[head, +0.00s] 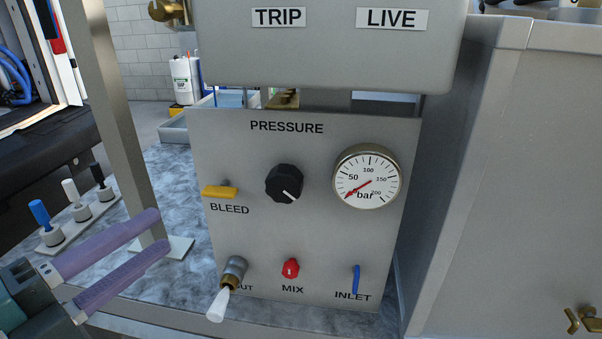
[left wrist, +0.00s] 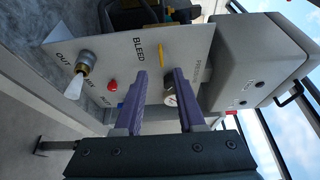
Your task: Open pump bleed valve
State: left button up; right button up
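The bleed valve's yellow handle (head: 219,192) lies roughly level above the BLEED label on the grey pump panel (head: 322,227). It also shows in the left wrist view (left wrist: 161,55), beyond the fingertips. My left gripper (head: 160,231) is open and empty, its two purple fingers apart and pointing at the panel from the lower left. Its fingertips are short of the handle and do not touch it. The left wrist view shows the same open fingers (left wrist: 160,74) with a gap between them. My right gripper is not in view.
A metal post (head: 118,105) stands just behind the left fingers. Around the handle are a black pressure knob (head: 284,183), a gauge (head: 366,177), an outlet nozzle (head: 233,270), a red mix knob (head: 290,268) and a blue inlet lever (head: 356,279). A large grey cabinet (head: 520,180) bounds the right.

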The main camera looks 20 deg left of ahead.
aim_at(214, 196)
pick_arm(q)
jog(key=w, duration=0.3)
jog(key=w+d, duration=0.1)
jog(key=w, duration=0.2)
jog(key=w+d, duration=0.1)
jog(key=w, duration=0.2)
jog(key=shift+w, duration=0.15)
grip_shut()
